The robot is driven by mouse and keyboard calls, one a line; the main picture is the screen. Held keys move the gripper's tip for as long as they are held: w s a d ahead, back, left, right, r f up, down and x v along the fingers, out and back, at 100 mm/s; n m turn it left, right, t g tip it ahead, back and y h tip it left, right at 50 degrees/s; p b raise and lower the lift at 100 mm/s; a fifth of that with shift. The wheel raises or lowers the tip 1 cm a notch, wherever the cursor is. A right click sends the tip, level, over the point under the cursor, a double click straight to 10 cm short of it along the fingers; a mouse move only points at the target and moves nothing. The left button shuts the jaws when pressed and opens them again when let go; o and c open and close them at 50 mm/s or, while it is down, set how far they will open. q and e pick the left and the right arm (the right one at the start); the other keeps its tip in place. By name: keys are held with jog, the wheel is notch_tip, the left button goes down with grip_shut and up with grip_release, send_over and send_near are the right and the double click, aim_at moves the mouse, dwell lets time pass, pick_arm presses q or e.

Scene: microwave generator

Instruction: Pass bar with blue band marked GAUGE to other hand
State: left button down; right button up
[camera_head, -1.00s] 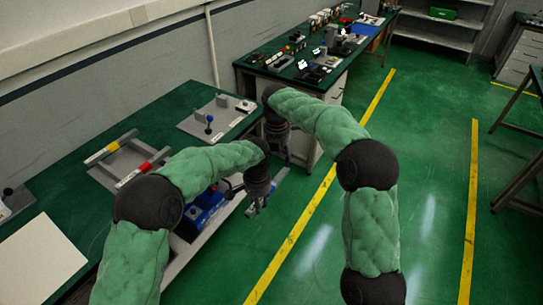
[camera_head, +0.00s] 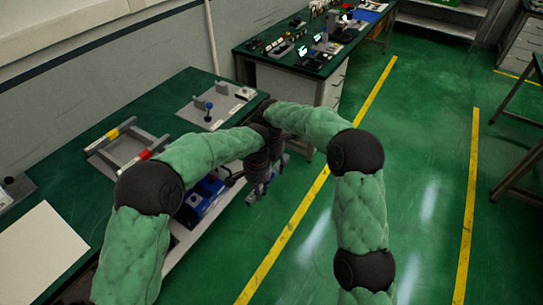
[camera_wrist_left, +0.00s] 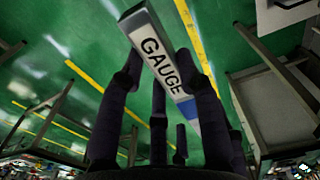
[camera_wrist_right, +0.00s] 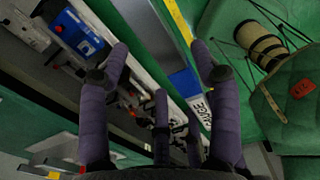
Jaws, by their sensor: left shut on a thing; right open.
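The bar marked GAUGE (camera_wrist_left: 165,62) is grey with a white label and a blue band (camera_wrist_left: 190,108). My left gripper (camera_wrist_left: 156,68) is shut on it at the label. In the head view my left gripper (camera_head: 258,190) is off the bench's front side, and the bar is mostly hidden by my arms. My right gripper (camera_head: 278,158) is close beside and above it. In the right wrist view the bar (camera_wrist_right: 204,112) shows near the right finger of my right gripper (camera_wrist_right: 158,72), which is open. I cannot tell whether they touch.
A grey rack on the green bench (camera_head: 160,95) carries a yellow-banded bar (camera_head: 115,133) and a red-banded bar (camera_head: 150,152). A fixture with a blue knob (camera_head: 208,108) stands behind. A blue machine (camera_head: 200,200) sits below the bench. Open floor lies to the right.

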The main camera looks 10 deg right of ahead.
jog(key=shift+f, duration=0.75)
grip_shut()
pick_arm(q)
jog(key=c, duration=0.8)
grip_release()
jog(key=shift+r, duration=0.1)
